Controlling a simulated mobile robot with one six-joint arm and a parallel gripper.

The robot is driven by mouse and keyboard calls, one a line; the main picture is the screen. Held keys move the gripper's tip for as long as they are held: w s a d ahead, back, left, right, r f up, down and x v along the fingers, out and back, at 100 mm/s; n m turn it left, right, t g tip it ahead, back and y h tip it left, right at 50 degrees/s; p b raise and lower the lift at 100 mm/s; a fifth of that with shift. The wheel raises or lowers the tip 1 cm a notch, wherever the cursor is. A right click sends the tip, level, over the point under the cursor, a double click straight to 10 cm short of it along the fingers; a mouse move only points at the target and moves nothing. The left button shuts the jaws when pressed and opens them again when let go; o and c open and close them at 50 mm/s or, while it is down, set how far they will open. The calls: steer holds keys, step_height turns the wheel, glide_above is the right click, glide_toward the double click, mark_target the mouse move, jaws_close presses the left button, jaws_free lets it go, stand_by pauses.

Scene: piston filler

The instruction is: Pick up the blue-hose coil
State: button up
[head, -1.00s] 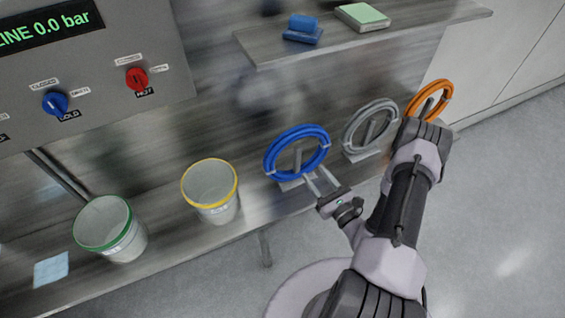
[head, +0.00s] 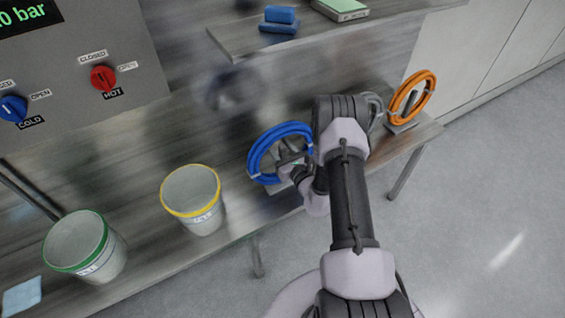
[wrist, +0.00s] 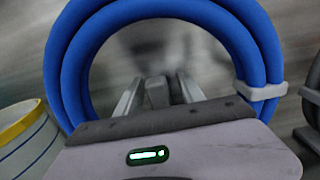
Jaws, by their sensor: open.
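The blue-hose coil (head: 257,158) stands upright on its small stand on the bench, partly hidden by my arm. In the wrist view the blue-hose coil (wrist: 170,12) arches over and around my gripper, with a grey tie on its right side. My gripper (wrist: 160,85) is open, its two fingers pointing into the coil's ring toward the stand's post, with nothing clearly held. In the head view my gripper (head: 288,163) is at the coil's right front, its fingertips mostly hidden. I cannot tell whether it touches the coil.
A grey coil (head: 375,112), mostly behind my arm, and an orange coil (head: 426,88) stand to the right. A yellow-rimmed bucket (head: 194,205) and a green-rimmed bucket (head: 90,255) stand to the left. A shelf (head: 340,32) with a blue block (head: 279,18) overhangs behind.

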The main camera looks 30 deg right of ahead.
jaws_close()
stand_by(1.4)
